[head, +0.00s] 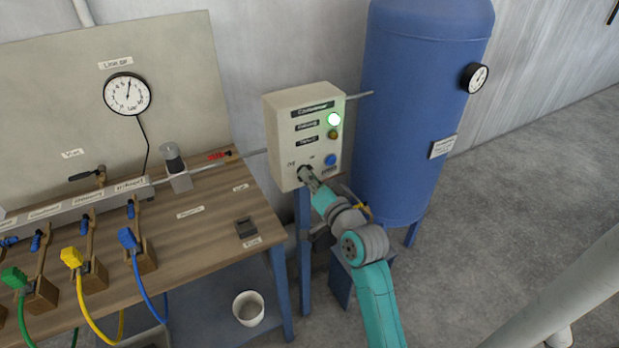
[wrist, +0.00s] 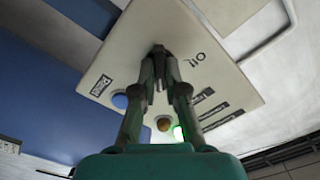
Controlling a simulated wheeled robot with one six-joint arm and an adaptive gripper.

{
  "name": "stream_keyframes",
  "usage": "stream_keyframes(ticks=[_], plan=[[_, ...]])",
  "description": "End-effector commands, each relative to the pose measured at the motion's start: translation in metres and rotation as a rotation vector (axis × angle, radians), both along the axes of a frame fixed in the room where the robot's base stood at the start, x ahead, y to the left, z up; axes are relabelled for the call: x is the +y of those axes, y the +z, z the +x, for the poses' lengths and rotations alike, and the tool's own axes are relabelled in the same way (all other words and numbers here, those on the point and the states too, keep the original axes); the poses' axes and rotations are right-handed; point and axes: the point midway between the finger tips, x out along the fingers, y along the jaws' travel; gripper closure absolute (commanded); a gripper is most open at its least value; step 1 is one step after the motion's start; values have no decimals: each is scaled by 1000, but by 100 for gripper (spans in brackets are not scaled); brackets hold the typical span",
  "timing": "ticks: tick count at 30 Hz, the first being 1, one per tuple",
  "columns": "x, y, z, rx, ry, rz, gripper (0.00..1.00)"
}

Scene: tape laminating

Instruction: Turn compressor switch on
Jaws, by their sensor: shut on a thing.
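The compressor control box (head: 280,135) is a cream box on a blue stand. Its front has a lit green lamp (head: 334,119), an amber lamp (head: 333,134) and a blue button (head: 330,160). My gripper (head: 308,174) reaches up to the lower left of that front, by the "off" and "on" marks. In the wrist view my gripper (wrist: 159,66) is shut on the dark switch knob (wrist: 158,49). The fingers hide most of the knob, so I cannot tell which way it points. The green lamp also glows in the wrist view (wrist: 178,133).
A blue tank (head: 415,110) with a gauge (head: 475,77) stands right of the box. A wooden bench (head: 200,240) with colored hoses is at the left. A white bin (head: 248,308) stands on the floor. The floor at the right is mostly clear, with a pale pipe in the corner.

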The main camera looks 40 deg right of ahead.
Motion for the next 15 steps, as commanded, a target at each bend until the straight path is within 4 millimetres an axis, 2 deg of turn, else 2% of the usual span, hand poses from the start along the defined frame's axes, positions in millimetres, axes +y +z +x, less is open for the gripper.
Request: stream_keyframes(ticks=[4, 5, 6, 7, 8, 15], plan=[[0, -2, 0, 4, 1, 3, 100], [0, -2, 0, 4, 1, 3, 84], [0, -2, 0, 4, 1, 2, 74], [0, -2, 0, 4, 1, 2, 66], [0, -2, 0, 4, 1, 2, 64], [0, -1, 0, 2, 1, 1, 64]])
